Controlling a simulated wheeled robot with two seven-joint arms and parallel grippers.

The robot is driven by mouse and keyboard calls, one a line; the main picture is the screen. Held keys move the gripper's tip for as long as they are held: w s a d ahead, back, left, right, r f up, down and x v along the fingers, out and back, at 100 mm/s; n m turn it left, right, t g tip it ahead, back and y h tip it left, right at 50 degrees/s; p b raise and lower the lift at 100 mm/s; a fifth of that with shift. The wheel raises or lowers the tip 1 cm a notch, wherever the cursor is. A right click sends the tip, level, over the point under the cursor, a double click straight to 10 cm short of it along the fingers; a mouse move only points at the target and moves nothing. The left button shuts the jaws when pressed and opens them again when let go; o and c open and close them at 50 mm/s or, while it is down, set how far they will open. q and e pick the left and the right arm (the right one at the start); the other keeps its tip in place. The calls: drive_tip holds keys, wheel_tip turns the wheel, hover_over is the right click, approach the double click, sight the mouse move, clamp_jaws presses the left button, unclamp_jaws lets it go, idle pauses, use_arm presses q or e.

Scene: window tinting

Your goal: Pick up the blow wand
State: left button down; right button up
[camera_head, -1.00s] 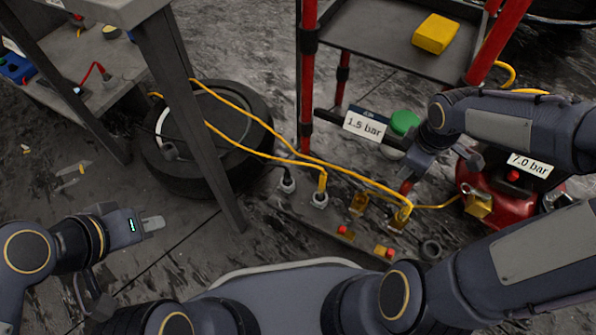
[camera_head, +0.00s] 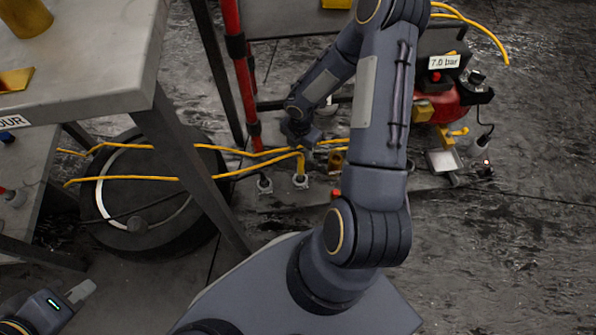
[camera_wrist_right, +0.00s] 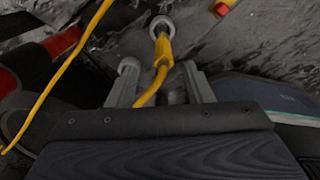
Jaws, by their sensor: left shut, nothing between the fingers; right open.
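I cannot make out a blow wand for certain. A yellow hose end (camera_head: 301,164) stands in a grey floor socket (camera_head: 300,181) in the head view. My right gripper (camera_head: 298,132) is close above it, partly hidden by my own arm. In the right wrist view, my right gripper (camera_wrist_right: 163,84) is open, its fingers apart on either side of a yellow hose end (camera_wrist_right: 162,52), which sits in a round grey fitting (camera_wrist_right: 161,22) ahead. Whether a finger touches it is unclear. My left gripper (camera_head: 82,291) is shut and empty at the lower left.
A grey table (camera_head: 75,60) stands at the upper left, with a tyre (camera_head: 120,235) beneath and beside its leg. Yellow hoses (camera_head: 225,148) run across to the sockets. A red compressor (camera_head: 447,107) labelled 7.0 bar stands right. The floor at right (camera_head: 520,250) is clear.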

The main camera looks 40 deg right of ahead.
sight(301, 155)
drive_tip(key=f+b, duration=0.2)
drive_tip(key=f, duration=0.1)
drive_tip(key=f+b, duration=0.1)
drive_tip(key=f, duration=0.1)
drive_tip(key=shift+s+a, duration=0.1)
drive_tip(key=shift+s, duration=0.15)
clamp_jaws()
drive_tip(key=shift+r, duration=0.15)
